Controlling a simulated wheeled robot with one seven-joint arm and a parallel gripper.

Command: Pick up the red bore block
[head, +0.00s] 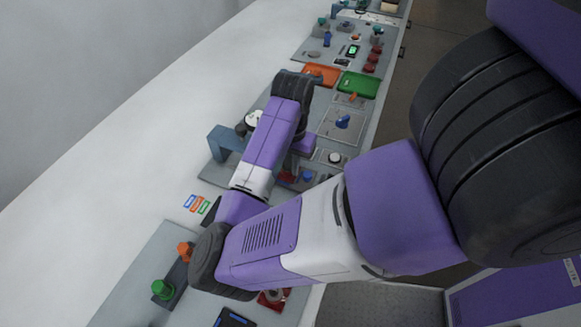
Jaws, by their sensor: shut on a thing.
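My arm reaches over the bench, and my gripper (291,163) points down beside the middle grey panel. Its fingers are small and partly hidden by my wrist and forearm. A small red block (287,177), which looks like the red bore block, shows right at the fingertips. My gripper is shut on it. Its bore cannot be made out, and I cannot tell whether the block is clear of the panel.
A blue bracket (226,141) stands left of my forearm. An orange tray (321,74) and a green tray (359,85) lie beyond. A small blue part (307,176) sits close right of the gripper. Green (162,289) and orange (186,250) knobs stand at lower left.

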